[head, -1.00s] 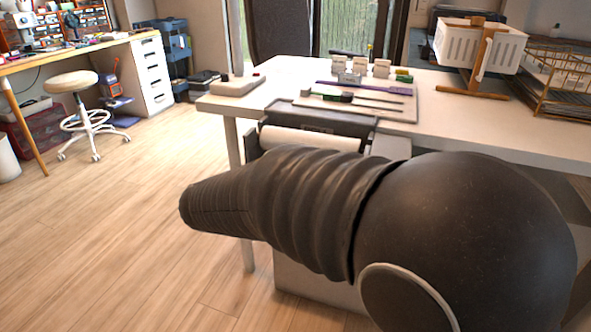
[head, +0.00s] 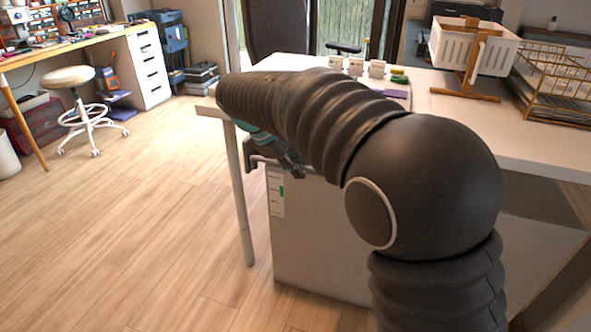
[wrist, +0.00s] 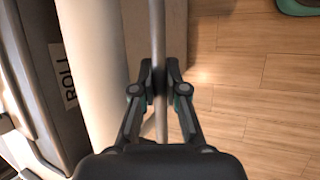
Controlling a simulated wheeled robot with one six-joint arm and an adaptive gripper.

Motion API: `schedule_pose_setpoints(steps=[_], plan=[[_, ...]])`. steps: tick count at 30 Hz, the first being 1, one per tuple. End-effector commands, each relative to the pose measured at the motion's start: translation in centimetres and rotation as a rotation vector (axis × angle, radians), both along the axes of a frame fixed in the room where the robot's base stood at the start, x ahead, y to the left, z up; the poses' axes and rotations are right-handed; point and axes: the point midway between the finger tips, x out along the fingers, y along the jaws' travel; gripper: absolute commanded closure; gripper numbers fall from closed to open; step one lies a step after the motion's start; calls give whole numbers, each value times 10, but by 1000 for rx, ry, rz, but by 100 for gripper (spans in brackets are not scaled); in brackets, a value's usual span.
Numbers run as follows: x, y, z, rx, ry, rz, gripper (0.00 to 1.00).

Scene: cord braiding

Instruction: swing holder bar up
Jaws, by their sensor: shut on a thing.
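The holder bar (wrist: 158,28) is a thin grey rod running up and down the wrist view, just right of the pale roll (wrist: 97,70). My gripper (wrist: 159,80) is shut on the bar, with one finger on each side of it. In the head view my gripper (head: 290,161) is partly visible under my arm at the bench's front edge. The dark roll holder (wrist: 32,80) with a "ROLL" label lies left of the roll. In the head view my arm hides most of the roll and holder.
The white bench (head: 452,112) carries several small white blocks, a white basket (head: 466,45) on a wooden stand and a wire rack (head: 560,85). The wooden floor (head: 130,235) at left is clear.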

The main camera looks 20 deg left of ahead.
Motion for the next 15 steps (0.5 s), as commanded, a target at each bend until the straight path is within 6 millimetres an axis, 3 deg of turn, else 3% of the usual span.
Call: schedule_pose_setpoints(steps=[15], plan=[[7, -1, 1, 9, 160, -1, 100]])
